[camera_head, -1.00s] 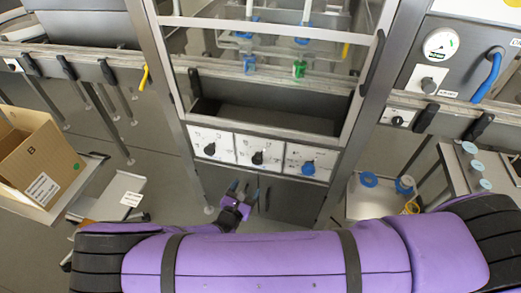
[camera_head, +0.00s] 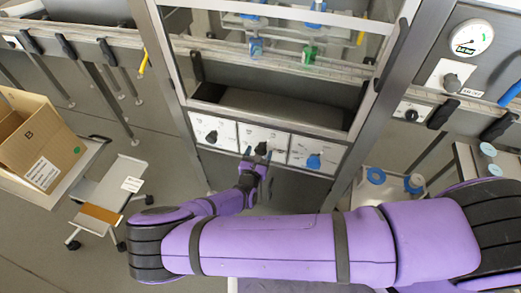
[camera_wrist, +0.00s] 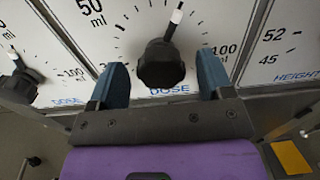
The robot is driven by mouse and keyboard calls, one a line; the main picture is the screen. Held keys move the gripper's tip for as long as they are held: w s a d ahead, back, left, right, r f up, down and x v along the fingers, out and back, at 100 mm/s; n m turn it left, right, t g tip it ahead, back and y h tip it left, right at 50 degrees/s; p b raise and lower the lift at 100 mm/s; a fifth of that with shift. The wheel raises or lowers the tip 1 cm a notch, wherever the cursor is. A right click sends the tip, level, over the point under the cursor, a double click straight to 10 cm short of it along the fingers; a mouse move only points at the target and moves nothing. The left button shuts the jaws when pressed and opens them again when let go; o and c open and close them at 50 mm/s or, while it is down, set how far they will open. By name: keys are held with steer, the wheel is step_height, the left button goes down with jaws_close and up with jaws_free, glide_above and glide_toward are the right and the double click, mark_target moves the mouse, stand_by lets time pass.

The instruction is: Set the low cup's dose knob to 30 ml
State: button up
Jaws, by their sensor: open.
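A black dose knob (camera_wrist: 160,65) sits on the middle white panel, marked DOSE. Its thin pointer with a white tip points up and slightly right in the wrist view; the value is unclear. The same knob (camera_head: 261,148) shows in the head view. My gripper (camera_wrist: 161,80) is open, with one blue finger on each side of the knob and visible gaps to it. In the head view my gripper (camera_head: 258,155) is in front of the middle panel. The cup names on the panels are not readable.
A second black knob (camera_head: 211,136) is on the left panel, also marked DOSE. A blue knob (camera_head: 313,161) is on the right panel, marked HEIGHT. Above the panels is a framed machine opening (camera_head: 280,105). A cardboard box (camera_head: 60,155) and a small trolley stand at left.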

steer(key=shift+x, duration=0.9)
steer(key=c, duration=0.9)
